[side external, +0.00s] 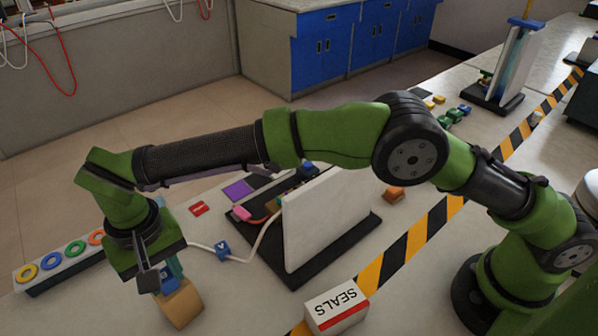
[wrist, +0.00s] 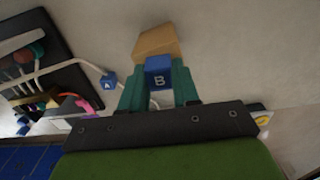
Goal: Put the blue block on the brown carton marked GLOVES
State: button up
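My gripper (side external: 163,277) points down at the left of the bench, over a plain brown carton (side external: 181,304). In the wrist view, a blue block marked B (wrist: 158,74) sits between my two teal fingers, which close against its sides. The brown carton (wrist: 158,40) shows just beyond the block. No GLOVES lettering is visible on its faces in either view. I cannot tell whether the block touches the carton's top or hangs just above it. In the side view my fingers mostly hide the block.
A second blue block, marked A (side external: 222,250), lies by a white cable. A white box marked SEALS (side external: 337,307) stands at the front on hazard tape. An upright white panel (side external: 327,220) on a black base stands mid-bench. A strip of coloured rings (side external: 62,260) lies left.

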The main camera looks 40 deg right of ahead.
aim_at(163, 276)
jog(key=o, duration=0.4)
jog(key=shift+c, duration=0.2)
notch_tip(163, 276, up, 7)
jog(key=shift+w+d+r, duration=0.2)
jog(key=shift+d+r, duration=0.1)
jog(key=shift+r, duration=0.2)
jog(key=shift+w+d+r, duration=0.2)
jog(key=shift+d+r, duration=0.1)
jog(key=shift+r, duration=0.15)
jog(key=w+d+r+t+y, duration=0.1)
jog(key=d+r, duration=0.3)
jog(key=d, duration=0.3)
jog(key=d+r+m, duration=0.1)
jog(key=d+r, duration=0.2)
jog(key=d, duration=0.4)
jog(key=w+d+r+t+y, duration=0.1)
jog(key=d+r, duration=0.3)
jog(key=d, duration=0.2)
jog(key=s+d+m+t, duration=0.1)
jog(key=s+d, duration=0.2)
jog(key=d, duration=0.3)
jog(key=s+d+t, duration=0.1)
jog(key=s+d, duration=0.3)
jog(key=d, duration=0.2)
jog(key=s+d+f+m+t, duration=0.2)
jog(key=s+d+f, duration=0.3)
jog(key=s+d, duration=0.3)
jog(key=shift+s+f+t, duration=0.35)
jog(key=shift+t, duration=0.25)
